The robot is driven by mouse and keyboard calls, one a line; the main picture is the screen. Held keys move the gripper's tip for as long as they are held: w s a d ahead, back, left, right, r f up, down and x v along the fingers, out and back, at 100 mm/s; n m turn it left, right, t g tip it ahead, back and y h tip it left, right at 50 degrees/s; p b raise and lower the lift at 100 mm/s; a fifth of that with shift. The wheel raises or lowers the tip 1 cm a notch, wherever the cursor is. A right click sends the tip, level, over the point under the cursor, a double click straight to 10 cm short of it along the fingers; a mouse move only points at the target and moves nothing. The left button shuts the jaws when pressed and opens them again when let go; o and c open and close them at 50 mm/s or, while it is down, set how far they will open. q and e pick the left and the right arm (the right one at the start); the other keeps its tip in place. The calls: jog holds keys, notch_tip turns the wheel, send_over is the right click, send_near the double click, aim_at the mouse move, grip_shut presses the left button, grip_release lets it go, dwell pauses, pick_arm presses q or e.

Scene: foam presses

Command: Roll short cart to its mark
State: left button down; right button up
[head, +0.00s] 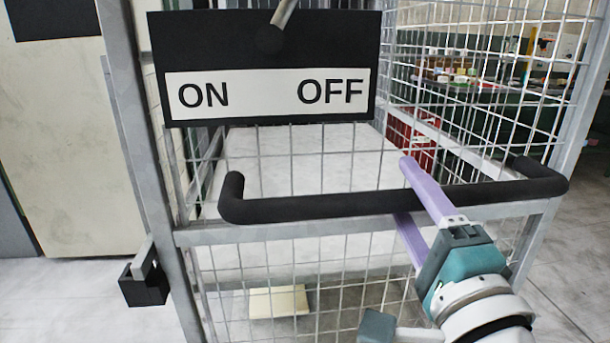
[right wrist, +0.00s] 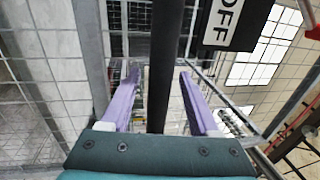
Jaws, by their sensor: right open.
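The cart is a tall grey-framed wire-mesh cage (head: 172,205) that fills most of the head view. A black push handle (head: 310,207) runs across its near side; it also shows as a dark bar in the right wrist view (right wrist: 163,60). My right gripper (head: 405,190) is open, with one purple finger above the handle and one below. In the right wrist view the handle passes between the two fingers (right wrist: 159,78), with a gap on each side. My left gripper is not in view. I cannot make out a floor mark for the cart.
A black and white ON/OFF panel (head: 265,85) with a lever (head: 283,14) stands above the handle. A black bracket box (head: 144,288) sticks out at lower left. A pale slab (head: 279,301) lies low behind the mesh. A cluttered bench (head: 480,90) is at the back right.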

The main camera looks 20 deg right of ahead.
jog(key=v, duration=0.7)
jog(key=shift+b, duration=0.3)
jog(key=shift+w, duration=0.1)
